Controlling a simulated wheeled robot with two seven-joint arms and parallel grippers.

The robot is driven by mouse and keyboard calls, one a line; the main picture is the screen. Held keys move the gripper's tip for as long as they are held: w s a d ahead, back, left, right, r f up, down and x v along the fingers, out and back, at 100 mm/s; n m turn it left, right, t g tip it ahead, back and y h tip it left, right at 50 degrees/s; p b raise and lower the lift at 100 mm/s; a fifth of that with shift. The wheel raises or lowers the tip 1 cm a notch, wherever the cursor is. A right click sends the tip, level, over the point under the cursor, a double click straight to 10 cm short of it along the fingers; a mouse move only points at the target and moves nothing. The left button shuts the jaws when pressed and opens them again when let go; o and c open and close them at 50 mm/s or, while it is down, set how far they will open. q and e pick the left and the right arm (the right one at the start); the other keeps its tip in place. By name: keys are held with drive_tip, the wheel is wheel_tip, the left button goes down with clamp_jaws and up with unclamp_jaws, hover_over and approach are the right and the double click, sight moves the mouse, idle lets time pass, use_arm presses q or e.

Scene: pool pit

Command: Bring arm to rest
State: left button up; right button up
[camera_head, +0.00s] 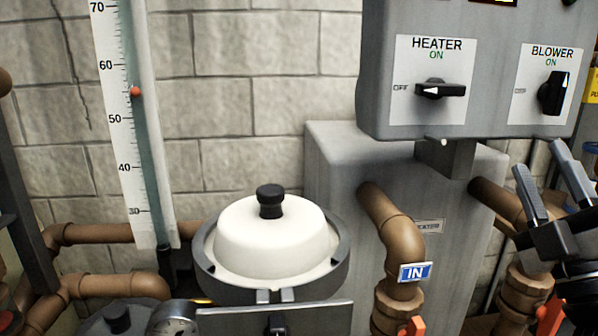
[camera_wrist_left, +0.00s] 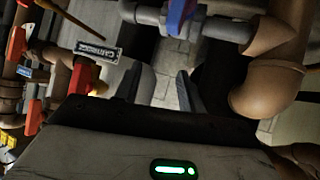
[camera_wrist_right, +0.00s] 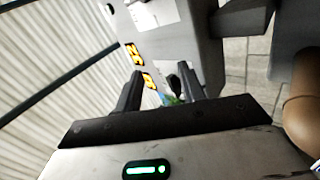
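My right gripper (camera_head: 538,157) is at the right edge of the head view, with its two dark fingers pointing up and apart. It stands in front of the pipes below the grey control box (camera_head: 470,120). The right wrist view shows the same gripper (camera_wrist_right: 158,72) open, with nothing between the fingers. My left gripper does not show in the head view. In the left wrist view my left gripper (camera_wrist_left: 161,72) is open and empty, with floor tiles visible beyond it.
A white-domed lid (camera_head: 265,235) with a black knob stands at center. Brown pipes (camera_head: 395,235) rise beside the grey heater tank (camera_head: 330,170). A gauge tube (camera_head: 140,120) stands at left. In the left wrist view, pipes (camera_wrist_left: 265,90) and red valve handles (camera_wrist_left: 40,115) flank the left gripper.

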use_arm(q)
drive_tip(key=shift+s+d+f, duration=0.1)
drive_tip(key=shift+s+f, duration=0.2)
use_arm(e)
drive_tip(key=d+f+m+g+h, duration=0.3)
drive_tip(key=f+m+g+h, duration=0.4)
drive_tip(key=f+m+h, duration=0.5)
drive_tip(key=s+a+f+m+g+y, duration=0.1)
drive_tip(key=s+f+g+y, duration=0.2)
drive_tip(key=f, duration=0.6)
drive_tip(key=s+a+f+m+g+y, duration=0.25)
drive_tip(key=f+g, duration=0.25)
drive_tip(key=f, duration=0.4)
drive_tip(key=s+a+f+g+y, duration=0.5)
drive_tip(key=s+a+f+g, duration=0.35)
drive_tip(key=s+f, duration=0.35)
use_arm(q)
drive_tip(key=shift+w+r+p, duration=0.15)
drive_tip(key=shift+r+p, duration=2.3)
drive_tip(key=shift+r, duration=0.45)
use_arm(e)
drive_tip(key=w+a+r+t+y, duration=0.2)
drive_tip(key=w+a+t+y, duration=0.1)
drive_tip(key=w+a+t, duration=0.2)
drive_tip(key=shift+w+a+n+t, duration=0.25)
drive_tip(key=shift+a+n+t, duration=0.2)
drive_tip(key=shift+a+t, duration=0.75)
